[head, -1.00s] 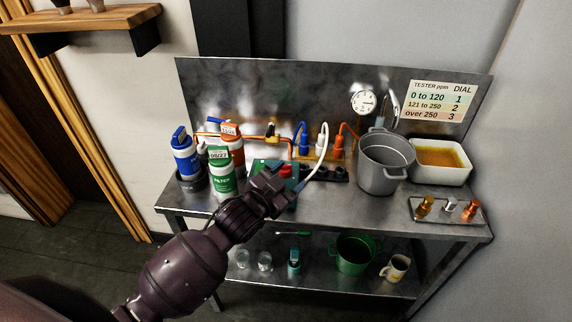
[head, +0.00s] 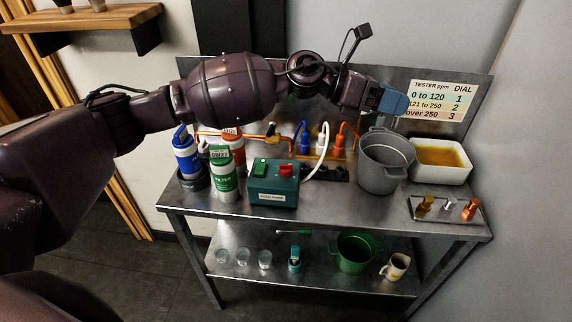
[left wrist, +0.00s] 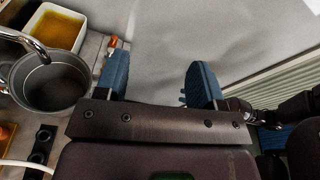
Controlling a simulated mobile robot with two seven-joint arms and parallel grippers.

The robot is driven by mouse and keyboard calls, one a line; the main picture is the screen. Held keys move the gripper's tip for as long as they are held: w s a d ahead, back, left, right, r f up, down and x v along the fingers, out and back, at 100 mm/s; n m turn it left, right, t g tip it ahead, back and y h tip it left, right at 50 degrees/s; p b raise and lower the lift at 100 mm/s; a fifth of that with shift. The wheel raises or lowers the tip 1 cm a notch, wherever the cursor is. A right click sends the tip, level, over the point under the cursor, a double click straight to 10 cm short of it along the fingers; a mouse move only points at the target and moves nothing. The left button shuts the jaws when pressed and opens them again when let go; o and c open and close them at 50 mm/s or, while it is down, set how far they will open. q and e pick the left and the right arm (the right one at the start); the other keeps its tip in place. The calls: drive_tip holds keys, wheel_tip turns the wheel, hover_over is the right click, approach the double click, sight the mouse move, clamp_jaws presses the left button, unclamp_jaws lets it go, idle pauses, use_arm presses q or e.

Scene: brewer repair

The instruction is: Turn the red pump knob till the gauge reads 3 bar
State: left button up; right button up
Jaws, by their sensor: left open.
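The red pump knob (head: 285,170) sits on top of a teal box (head: 272,190) with a white label, beside a green switch (head: 260,166). It stands on the steel bench, clear of my arm. The round white gauge is hidden now behind my left gripper and arm. My left gripper (head: 392,101) is raised before the back panel, above the grey pot and well up and right of the knob. In the left wrist view the blue fingers of my left gripper (left wrist: 160,82) are apart with nothing between them. My right gripper is not seen.
The grey pot (head: 385,178) and a white basin (head: 440,175) of amber liquid stand right of the box. A green filter bottle (head: 222,180) and other cartridges stand left. Coloured hoses and plugs (head: 304,145) are behind it. The bench in front of the pot is free.

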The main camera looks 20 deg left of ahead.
use_arm(q)
drive_tip(key=w+a+f+m+g+y, duration=0.1)
drive_tip(key=w+a+f+m+y, duration=0.2)
drive_tip(key=a+f+m+y, duration=0.5)
drive_tip(key=m+g+y, duration=0.2)
drive_tip(key=m+y, duration=0.6)
hover_over(286, 165)
wheel_tip(286, 165, down, 6)
drive_tip(key=shift+w+a+f, duration=0.1)
drive_tip(key=shift+w+f, duration=0.05)
drive_tip(key=shift+f, duration=0.05)
wheel_tip(286, 165, down, 9)
drive_tip(key=shift+r+p, duration=0.15)
drive_tip(key=shift+p, duration=0.35)
drive_tip(key=shift+f, duration=0.7)
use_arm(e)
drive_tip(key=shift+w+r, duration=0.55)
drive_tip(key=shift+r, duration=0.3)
